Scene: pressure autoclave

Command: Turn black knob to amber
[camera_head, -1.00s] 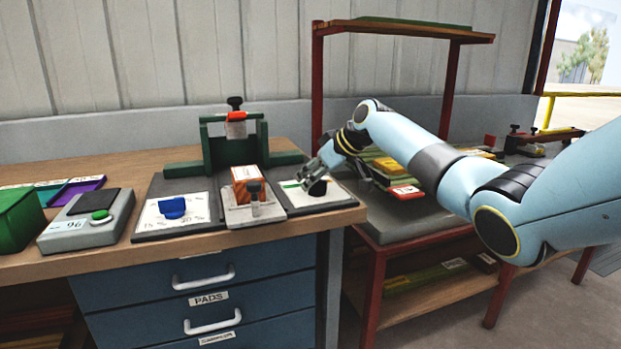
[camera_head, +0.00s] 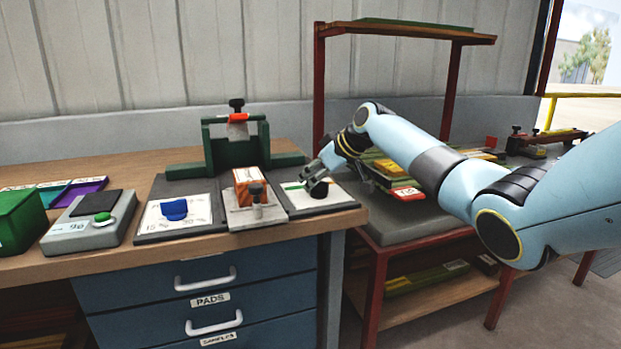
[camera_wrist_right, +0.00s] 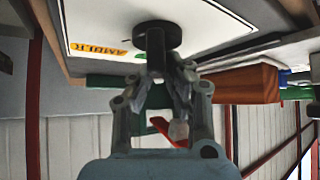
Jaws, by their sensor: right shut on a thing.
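The black knob (camera_head: 319,189) stands on a white-faced panel (camera_head: 300,203) at the right end of the wooden bench. In the right wrist view the knob (camera_wrist_right: 158,36) has a round black disc and a narrower stem. An amber label (camera_wrist_right: 96,48) lies to its left on the white face, and a bit of green shows beside the knob. My right gripper (camera_head: 314,180) is at the knob; in the wrist view its fingertips (camera_wrist_right: 157,68) are closed around the stem. The knob's pointer direction is unclear. My left gripper is not in view.
A block with an orange side (camera_head: 246,187) stands just left of the panel. A blue knob (camera_head: 174,209) sits on another dial plate. A green press frame (camera_head: 237,150) stands behind. A grey device with a green button (camera_head: 103,217) is further left. A red-framed shelf (camera_head: 376,270) stands right.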

